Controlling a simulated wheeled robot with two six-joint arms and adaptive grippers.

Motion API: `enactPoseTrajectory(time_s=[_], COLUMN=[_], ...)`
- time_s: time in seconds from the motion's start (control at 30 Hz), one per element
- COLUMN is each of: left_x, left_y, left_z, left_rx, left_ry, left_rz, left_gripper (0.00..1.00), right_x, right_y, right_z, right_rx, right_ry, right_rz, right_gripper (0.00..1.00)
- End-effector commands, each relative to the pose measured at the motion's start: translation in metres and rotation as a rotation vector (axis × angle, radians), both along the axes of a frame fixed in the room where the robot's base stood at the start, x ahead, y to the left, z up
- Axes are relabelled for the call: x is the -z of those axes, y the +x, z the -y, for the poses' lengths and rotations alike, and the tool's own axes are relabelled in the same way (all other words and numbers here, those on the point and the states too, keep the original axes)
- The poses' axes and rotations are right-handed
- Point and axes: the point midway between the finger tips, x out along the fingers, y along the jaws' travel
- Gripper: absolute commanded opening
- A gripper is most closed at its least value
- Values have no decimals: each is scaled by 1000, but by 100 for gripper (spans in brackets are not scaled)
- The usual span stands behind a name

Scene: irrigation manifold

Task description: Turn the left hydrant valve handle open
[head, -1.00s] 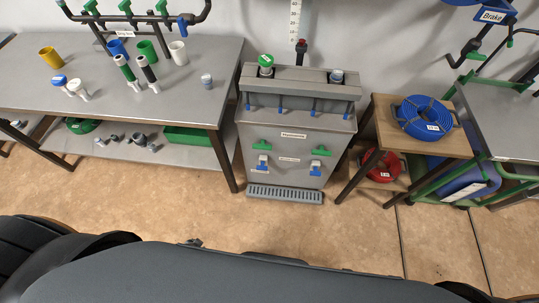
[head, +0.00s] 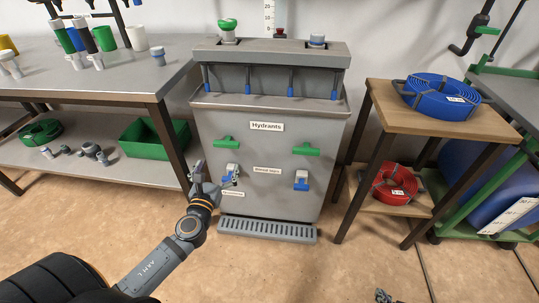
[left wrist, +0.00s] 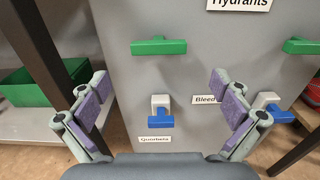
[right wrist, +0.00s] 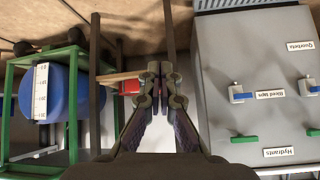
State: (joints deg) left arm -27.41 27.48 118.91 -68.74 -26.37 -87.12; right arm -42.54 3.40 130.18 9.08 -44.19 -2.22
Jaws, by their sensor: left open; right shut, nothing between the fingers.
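The left hydrant handle (head: 224,141) is a green T-shaped bar on the grey cabinet front, left under the "Hydrants" label. It lies level in the head view and also in the left wrist view (left wrist: 158,47). My left gripper (head: 214,174) is open and empty, in front of the cabinet and below this handle. In the left wrist view its fingers (left wrist: 160,84) are spread wide, with the green bar above and between them, not touching. My right gripper (right wrist: 158,70) is shut and empty, off to the right of the cabinet; only a bit of it (head: 383,296) shows in the head view.
A matching right green handle (head: 306,149) sits on the same front. Blue bleed taps (head: 231,175) (head: 301,181) sit below the handles. A grey grate (head: 267,229) lies at the cabinet's foot. A workbench (head: 100,70) stands left, a wooden stand (head: 440,116) right.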

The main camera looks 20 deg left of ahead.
Motion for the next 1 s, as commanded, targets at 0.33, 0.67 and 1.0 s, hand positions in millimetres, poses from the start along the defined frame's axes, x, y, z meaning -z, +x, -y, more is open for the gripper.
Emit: enactPoseTrajectory(time_s=[0.33, 0.67, 1.0], left_x=[-2, -1, -1], left_y=[43, 96, 102], left_z=[-11, -24, -25], left_rx=[-4, -1, -1], left_ry=[-5, -6, -6], left_rz=[3, -1, -2], left_gripper=[100, 100, 100], right_x=[-11, -32, -36], right_y=[11, 32, 35], right_z=[1, 3, 3], right_rx=[5, 12, 13], right_ry=[-2, -6, -7], right_rz=[53, 161, 180], right_gripper=[0, 0, 0])
